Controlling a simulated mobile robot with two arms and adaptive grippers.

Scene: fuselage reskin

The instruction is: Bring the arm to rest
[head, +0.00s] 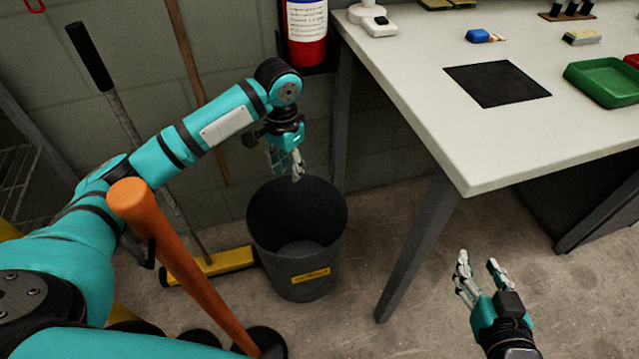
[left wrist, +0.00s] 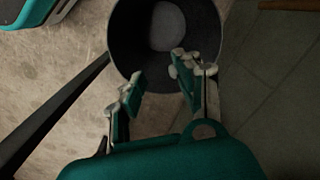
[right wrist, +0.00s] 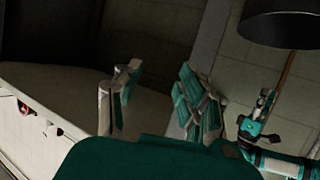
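My left gripper (head: 287,165) hangs over the back rim of the dark grey bin (head: 297,270). Its fingers are apart with nothing between them. In the left wrist view the left gripper (left wrist: 153,88) is in front of the bin (left wrist: 211,25), whose floor shows as a paler round patch. My right gripper (head: 481,270) is at the lower right, above the floor and in front of the workbench. Its fingers are spread and empty, and the right wrist view also shows the right gripper (right wrist: 157,98) with a gap between the fingers.
The white workbench (head: 430,85) fills the upper right, with a black mat (head: 497,83) and green tray (head: 606,82). Its leg (head: 415,245) stands right of the bin. A fire extinguisher (head: 306,30) and yellow broom (head: 210,266) are near the bin. Floor between the grippers is mostly clear.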

